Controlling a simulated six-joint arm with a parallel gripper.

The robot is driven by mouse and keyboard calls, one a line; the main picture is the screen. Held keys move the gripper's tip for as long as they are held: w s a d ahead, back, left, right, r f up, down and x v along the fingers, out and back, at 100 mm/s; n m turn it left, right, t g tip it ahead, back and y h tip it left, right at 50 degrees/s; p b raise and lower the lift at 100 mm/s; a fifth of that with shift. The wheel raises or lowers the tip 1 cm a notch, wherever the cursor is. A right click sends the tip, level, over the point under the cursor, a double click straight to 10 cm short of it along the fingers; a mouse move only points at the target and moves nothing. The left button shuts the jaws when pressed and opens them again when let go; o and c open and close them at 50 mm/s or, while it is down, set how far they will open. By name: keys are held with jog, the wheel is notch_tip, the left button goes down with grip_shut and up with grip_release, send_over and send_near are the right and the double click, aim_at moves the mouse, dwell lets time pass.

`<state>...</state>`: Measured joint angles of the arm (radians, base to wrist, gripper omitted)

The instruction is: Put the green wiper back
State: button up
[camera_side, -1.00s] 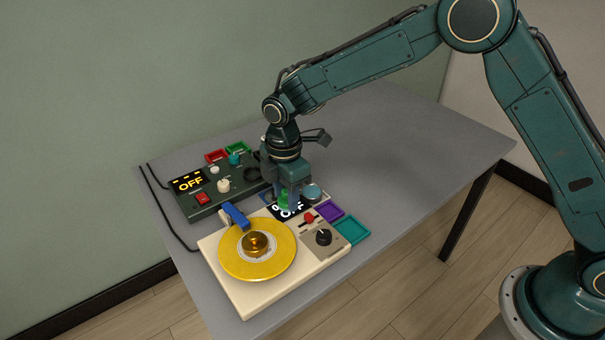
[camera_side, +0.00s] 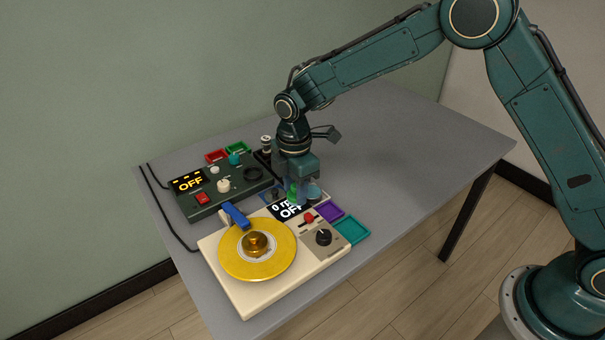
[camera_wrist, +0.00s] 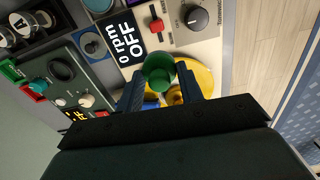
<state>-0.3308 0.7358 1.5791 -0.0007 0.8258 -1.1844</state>
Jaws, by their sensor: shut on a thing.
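The green wiper (camera_wrist: 158,72) has a round green top and sits between the two fingers of my gripper (camera_wrist: 160,90) in the wrist view. In the side view my gripper (camera_side: 298,188) is shut on it, behind the turntable's display, and only a small green part (camera_side: 292,192) shows. Its lower end is hidden, so I cannot tell whether it touches anything. The turntable (camera_side: 240,292) carries a yellow record (camera_side: 238,262) with a gold centre and a blue arm (camera_side: 236,216). Its display (camera_side: 287,209) reads 0 rpm OFF.
A dark control box (camera_side: 196,208) reading OFF stands behind the turntable. Red (camera_side: 215,155) and green (camera_side: 238,148) trays lie at the back; purple (camera_side: 329,211) and teal (camera_side: 351,230) trays lie at the right. Jars (camera_wrist: 25,22) stand near the box. The table's right side is clear.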

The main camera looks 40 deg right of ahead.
aim_at(327, 213)
jog(key=d+f+m, duration=0.2)
jog(key=d+f, duration=0.2)
jog(key=d, duration=0.6)
jog(key=shift+w+d, duration=0.3)
jog(key=shift+d, duration=0.1)
jog(key=shift+f, duration=0.2)
jog(key=shift+f, duration=3.15)
jog(key=shift+f, duration=0.5)
jog(key=o, duration=1)
jog(key=shift+o, duration=0.2)
jog(key=shift+r, duration=0.15)
notch_tip(327, 213, up, 7)
